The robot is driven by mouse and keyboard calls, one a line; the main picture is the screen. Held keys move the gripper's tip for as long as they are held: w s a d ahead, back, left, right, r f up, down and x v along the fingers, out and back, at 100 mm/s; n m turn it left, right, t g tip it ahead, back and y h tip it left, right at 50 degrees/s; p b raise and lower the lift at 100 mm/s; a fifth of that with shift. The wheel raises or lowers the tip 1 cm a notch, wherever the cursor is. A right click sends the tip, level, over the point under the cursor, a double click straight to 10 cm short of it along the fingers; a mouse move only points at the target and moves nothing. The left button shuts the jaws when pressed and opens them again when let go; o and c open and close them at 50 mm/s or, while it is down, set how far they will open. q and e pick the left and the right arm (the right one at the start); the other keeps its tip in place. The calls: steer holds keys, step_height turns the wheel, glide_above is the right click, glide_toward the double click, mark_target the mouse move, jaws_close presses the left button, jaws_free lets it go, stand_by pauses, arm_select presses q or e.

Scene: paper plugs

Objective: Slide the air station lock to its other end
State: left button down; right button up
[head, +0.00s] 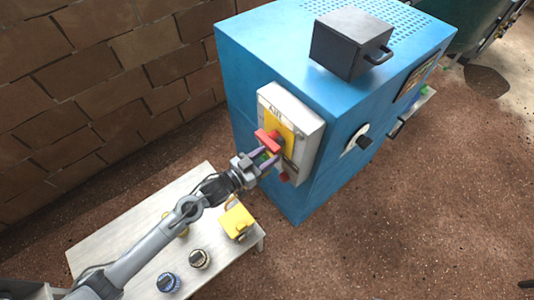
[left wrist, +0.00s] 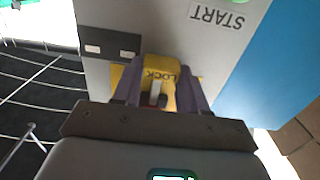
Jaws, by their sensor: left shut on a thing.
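The air station (head: 308,130) is a pale grey box with a yellow face and an "AIR" label, fixed to the side of a blue machine. A red handle (head: 266,140) sits across its face, and a small red part (head: 284,177) shows lower down. My left gripper (head: 266,160) reaches the lower face, just below the red handle. In the left wrist view, the yellow lock (left wrist: 161,70), marked "LOCK", sits between the two fingers, which are shut on it. The fingers hide its sides and part of its track. My right gripper is not in view.
The blue machine (head: 256,62) carries a dark grey box (head: 350,42) with a handle on top. A light table (head: 120,228) below my left arm holds a yellow padlock-like object (head: 237,221) and several small round items. A brick wall (head: 110,90) stands behind.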

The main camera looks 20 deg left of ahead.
arm_select(q)
steer(key=shift+r, duration=0.4)
steer(key=c, duration=0.6)
jaws_free()
steer(key=shift+f, duration=0.1)
steer(key=shift+s, duration=0.1)
steer(key=p+v, duration=0.2)
steer(key=v, duration=0.8)
steer(key=shift+s+a+p, duration=0.25)
steer(key=shift+p, duration=0.1)
steer(key=shift+f, duration=0.15)
